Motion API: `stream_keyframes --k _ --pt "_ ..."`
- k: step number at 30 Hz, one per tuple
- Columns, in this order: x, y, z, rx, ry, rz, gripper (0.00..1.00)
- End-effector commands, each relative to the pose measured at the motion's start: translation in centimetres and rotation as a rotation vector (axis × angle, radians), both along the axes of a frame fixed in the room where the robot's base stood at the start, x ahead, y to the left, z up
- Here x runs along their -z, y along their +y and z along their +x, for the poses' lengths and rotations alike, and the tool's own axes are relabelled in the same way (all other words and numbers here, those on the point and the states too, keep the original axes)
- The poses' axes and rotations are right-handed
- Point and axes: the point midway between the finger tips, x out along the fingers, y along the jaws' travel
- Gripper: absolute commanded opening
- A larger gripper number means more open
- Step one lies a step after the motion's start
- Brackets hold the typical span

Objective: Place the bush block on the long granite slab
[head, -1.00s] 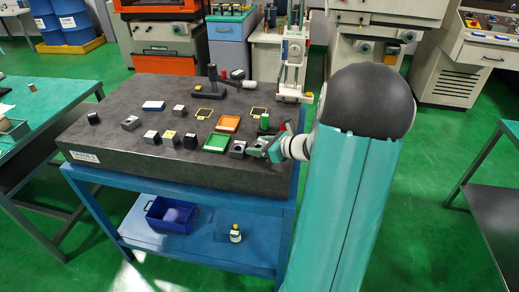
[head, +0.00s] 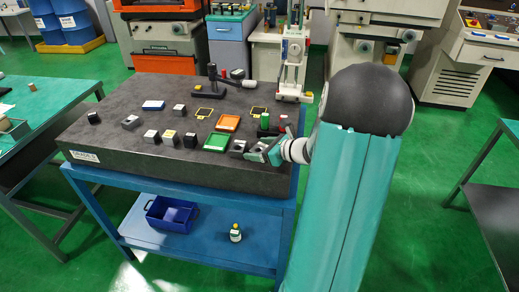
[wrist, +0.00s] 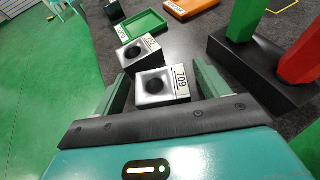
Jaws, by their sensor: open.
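A silver and dark block with a round bore and a "709" label (wrist: 163,85) lies between my gripper's fingers in the wrist view, with a gap at the sides. My gripper (head: 264,152) is open, low over the front right of the dark granite slab (head: 120,163). It also shows in the wrist view (wrist: 163,92). A second bored block (wrist: 138,52), also labelled, stands just beyond; in the head view (head: 238,147) it is left of my fingers. I cannot tell which bored block is the bush block. The "709" block is partly hidden by my fingers in the head view.
A green tray (head: 216,142) and an orange tray (head: 228,123) lie behind the blocks. A black base with green and red posts (wrist: 241,50) stands close to my right finger. Several small blocks stand left on the slab. A blue bin (head: 170,214) is on the lower shelf.

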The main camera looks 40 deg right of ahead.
Motion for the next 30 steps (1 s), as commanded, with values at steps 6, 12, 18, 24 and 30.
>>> stream_keyframes --k 6,12,18,24,30 --pt "-1.4 -1.0 -3.2 0.005 0.000 -0.003 0.74" --pt "-3.1 -2.0 -7.2 0.004 -0.001 -0.003 0.74" --pt "-4.2 -2.8 -9.9 0.003 -0.001 -0.002 0.74" --pt "-4.5 -2.9 -10.7 0.001 0.000 0.000 0.74" --pt "-5.4 0.2 -9.6 -0.113 0.021 -0.084 0.74"
